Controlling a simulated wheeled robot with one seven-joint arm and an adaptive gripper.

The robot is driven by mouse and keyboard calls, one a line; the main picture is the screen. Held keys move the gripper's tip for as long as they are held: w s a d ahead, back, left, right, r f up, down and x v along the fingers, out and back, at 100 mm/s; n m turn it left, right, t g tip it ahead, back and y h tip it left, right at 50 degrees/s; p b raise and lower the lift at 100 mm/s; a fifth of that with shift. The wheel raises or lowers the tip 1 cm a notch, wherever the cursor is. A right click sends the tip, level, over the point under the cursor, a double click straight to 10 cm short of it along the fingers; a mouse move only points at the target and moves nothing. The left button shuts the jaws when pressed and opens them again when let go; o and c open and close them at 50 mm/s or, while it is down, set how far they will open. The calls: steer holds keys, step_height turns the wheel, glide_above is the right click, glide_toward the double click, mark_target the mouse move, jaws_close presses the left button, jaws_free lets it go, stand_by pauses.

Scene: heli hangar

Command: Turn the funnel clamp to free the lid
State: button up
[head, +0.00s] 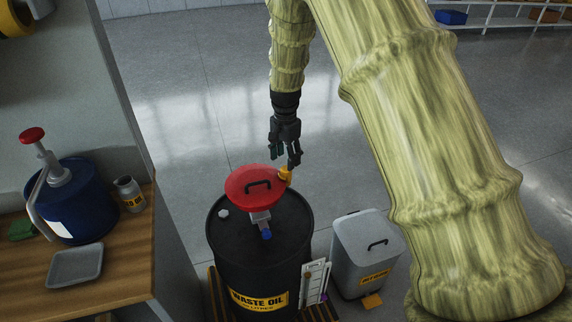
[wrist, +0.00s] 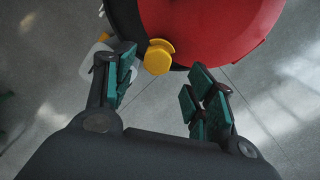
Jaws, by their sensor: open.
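The yellow clamp (head: 286,175) is at the lid's far right edge. In the wrist view the clamp (wrist: 158,56) shows at the rim of the red lid (wrist: 215,30), at the top centre. My gripper (head: 285,158) points down just beyond the clamp. In the wrist view my gripper (wrist: 160,70) is open, its green-padded fingers left and right of the clamp, with a gap on each side. Nothing is held.
A grey lidded bin (head: 366,250) stands right of the drum, with a clipboard (head: 315,282) between them. At left, a wooden bench (head: 120,255) holds a blue pump container (head: 82,205), a small jar (head: 129,194) and a grey tray (head: 75,266). Floor behind the drum is clear.

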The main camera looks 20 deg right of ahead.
mark_target(286, 173)
step_height(286, 173, down, 2)
steer(key=shift+s+d+f, duration=0.1)
steer(key=shift+s+d, duration=0.05)
steer(key=shift+f+p, duration=0.4)
steer(key=shift+f, duration=0.65)
steer(key=c, duration=1.1)
